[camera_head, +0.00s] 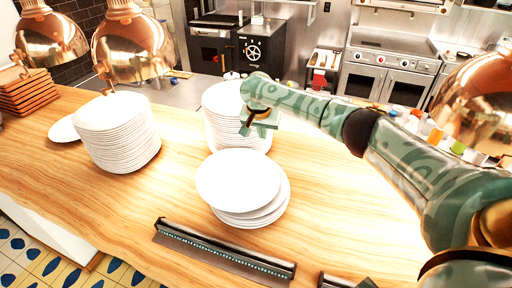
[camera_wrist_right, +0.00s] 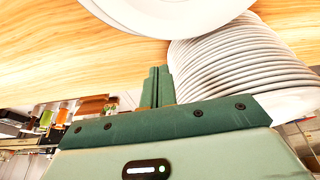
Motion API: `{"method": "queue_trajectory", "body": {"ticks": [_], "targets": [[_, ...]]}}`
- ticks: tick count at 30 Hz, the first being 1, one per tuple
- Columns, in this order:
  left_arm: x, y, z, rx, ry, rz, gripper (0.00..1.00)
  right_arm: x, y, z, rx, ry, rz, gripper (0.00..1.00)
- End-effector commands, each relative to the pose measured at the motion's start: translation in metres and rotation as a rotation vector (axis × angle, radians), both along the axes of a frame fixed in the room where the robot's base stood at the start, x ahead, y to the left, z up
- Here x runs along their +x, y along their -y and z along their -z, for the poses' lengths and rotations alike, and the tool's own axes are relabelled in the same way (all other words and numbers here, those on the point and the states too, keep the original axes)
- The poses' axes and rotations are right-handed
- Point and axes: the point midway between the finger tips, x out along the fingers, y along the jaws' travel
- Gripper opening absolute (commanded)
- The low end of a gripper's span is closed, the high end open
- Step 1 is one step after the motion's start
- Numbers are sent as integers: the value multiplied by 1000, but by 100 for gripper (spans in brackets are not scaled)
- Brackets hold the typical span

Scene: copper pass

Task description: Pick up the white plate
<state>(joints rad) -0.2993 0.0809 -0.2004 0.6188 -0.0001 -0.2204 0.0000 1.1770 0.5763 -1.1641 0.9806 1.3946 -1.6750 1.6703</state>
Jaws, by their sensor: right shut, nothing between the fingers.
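Several white plates lie in a short, uneven stack (camera_head: 238,185) at the middle of the wooden counter, the top one shifted to the left. Behind it stands a taller stack of white plates (camera_head: 222,98), partly hidden by my right gripper (camera_head: 250,124). That gripper is shut and empty, in front of the tall stack's right side in the head view. In the right wrist view its fingers (camera_wrist_right: 158,86) are together, close to the ribbed side of a plate stack (camera_wrist_right: 240,60). A white plate (camera_wrist_right: 185,12) shows at the top there. My left gripper is not in view.
Another tall plate stack (camera_head: 122,135) stands at the left of the counter (camera_head: 185,190). A dark ticket rail (camera_head: 225,250) lies along the front edge. Copper lamps (camera_head: 130,48) hang above the counter.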

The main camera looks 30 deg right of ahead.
Motion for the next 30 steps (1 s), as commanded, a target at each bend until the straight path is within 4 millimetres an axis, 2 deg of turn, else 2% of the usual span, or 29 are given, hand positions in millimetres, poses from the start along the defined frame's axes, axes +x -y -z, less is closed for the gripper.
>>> {"method": "queue_trajectory", "body": {"ticks": [4, 9, 15, 20, 30], "targets": [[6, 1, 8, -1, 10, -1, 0, 5, 4, 22, 0, 1, 3, 0], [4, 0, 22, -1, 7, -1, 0, 12, 11, 54, 1, 1, 3, 0], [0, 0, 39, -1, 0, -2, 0, 19, 18, 82, 1, 3, 2, 0], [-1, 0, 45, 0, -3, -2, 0, 22, 21, 90, 2, 4, 0, 0], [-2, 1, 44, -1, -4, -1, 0, 23, 21, 90, 3, 4, -1, 0]]}}
